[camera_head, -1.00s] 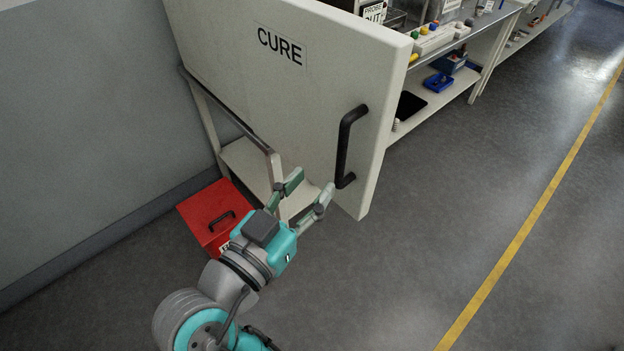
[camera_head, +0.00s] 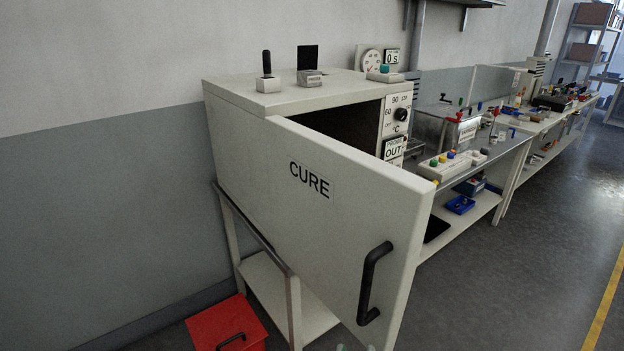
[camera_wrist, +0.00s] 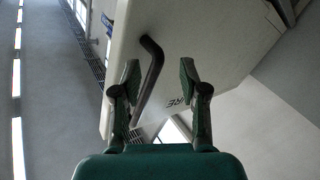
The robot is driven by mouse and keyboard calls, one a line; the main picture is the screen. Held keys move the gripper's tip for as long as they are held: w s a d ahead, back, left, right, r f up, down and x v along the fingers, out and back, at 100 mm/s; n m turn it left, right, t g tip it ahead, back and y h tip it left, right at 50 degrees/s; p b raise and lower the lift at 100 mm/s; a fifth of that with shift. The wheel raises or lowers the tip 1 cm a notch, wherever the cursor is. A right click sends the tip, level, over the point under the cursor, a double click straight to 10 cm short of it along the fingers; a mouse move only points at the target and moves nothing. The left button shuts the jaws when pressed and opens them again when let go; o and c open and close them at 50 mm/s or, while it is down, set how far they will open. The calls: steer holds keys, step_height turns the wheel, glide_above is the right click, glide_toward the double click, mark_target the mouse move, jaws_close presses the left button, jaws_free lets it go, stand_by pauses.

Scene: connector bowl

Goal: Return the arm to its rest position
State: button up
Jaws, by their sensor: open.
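My gripper (camera_wrist: 160,75) is open in the wrist view, with its two green-padded fingers spread apart and nothing held between them. The black handle (camera_wrist: 150,75) of the oven door shows between and beyond the fingers; I cannot tell how close it is. In the head view only a sliver of my gripper shows at the bottom edge, below the door. The white door marked CURE (camera_head: 300,215) stands open, its black handle (camera_head: 371,283) on the right side.
The white oven (camera_head: 290,97) stands on a frame, its dark inside partly showing. A red box (camera_head: 226,325) sits on the floor below. A bench (camera_head: 515,150) with several small items runs back to the right. Floor is clear at right.

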steer(key=s+d+f+n+g+y, duration=0.2)
steer(key=s+d+f+n+y, duration=0.35)
steer(key=s+f, duration=0.75)
steer(key=s+d+r+m, duration=0.1)
steer(key=s+d+m, duration=0.2)
steer(key=s, duration=0.6)
steer(key=s+d+r+m, duration=0.1)
steer(key=s+d+m, duration=0.1)
steer(key=s, duration=0.7)
steer(key=shift+s+d+m, duration=0.15)
steer(key=shift+d+m, duration=0.25)
steer(key=shift+m, duration=0.25)
steer(key=shift+d+r, duration=0.1)
